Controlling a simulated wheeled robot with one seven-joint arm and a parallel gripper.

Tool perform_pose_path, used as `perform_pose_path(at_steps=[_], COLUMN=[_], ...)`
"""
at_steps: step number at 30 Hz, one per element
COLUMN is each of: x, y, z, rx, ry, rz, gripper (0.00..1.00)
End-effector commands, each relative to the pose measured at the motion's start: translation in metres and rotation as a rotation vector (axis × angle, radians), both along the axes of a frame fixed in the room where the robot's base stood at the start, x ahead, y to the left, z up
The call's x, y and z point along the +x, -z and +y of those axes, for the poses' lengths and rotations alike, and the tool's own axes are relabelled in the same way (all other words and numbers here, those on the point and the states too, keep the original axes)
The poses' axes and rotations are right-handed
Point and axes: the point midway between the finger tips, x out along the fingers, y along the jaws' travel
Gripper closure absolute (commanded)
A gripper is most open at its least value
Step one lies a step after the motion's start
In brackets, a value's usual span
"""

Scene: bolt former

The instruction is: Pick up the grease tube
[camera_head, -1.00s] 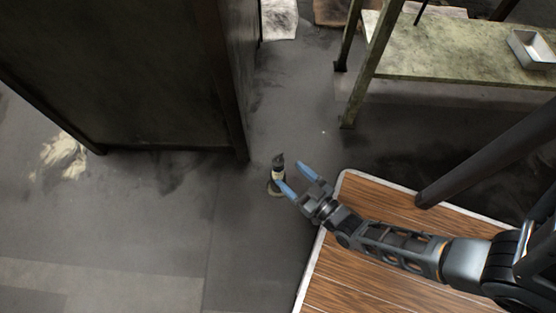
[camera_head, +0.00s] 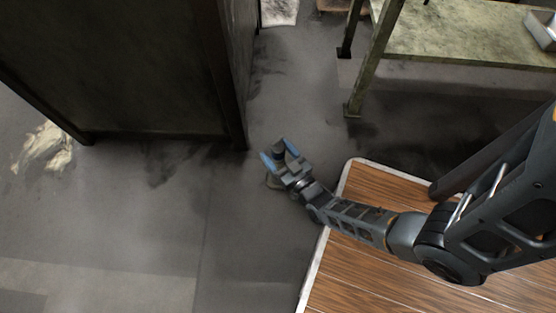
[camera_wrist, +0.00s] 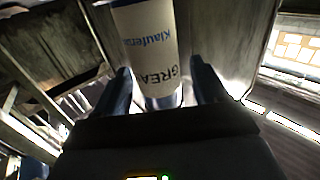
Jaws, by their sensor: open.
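My gripper (camera_head: 278,153) is open, with one finger on each side of the tube. I cannot tell whether either finger touches it.
A dark cabinet (camera_head: 150,70) stands close by at the upper left. A green-topped table (camera_head: 460,35) with metal legs stands at the upper right, a metal tray (camera_head: 541,32) on it. A wood-plank platform (camera_head: 350,270) is at the lower right. The floor at lower left is clear.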

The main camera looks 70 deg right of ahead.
Motion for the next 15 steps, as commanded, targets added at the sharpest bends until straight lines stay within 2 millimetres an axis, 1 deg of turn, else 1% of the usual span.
perform_pose_path(at_steps=[1,4,12,15], x=[0.0066,0.0127,0.0146,0.0147], y=[0.0019,0.0015,0.0007,0.0007], z=[-0.0034,-0.0078,-0.0090,-0.0090], rx=[0.000,0.000,0.001,0.001], ry=[-0.001,0.000,-0.001,-0.001], rz=[-0.001,0.000,0.002,0.002], gripper=[0.28,0.28,0.28,0.38])
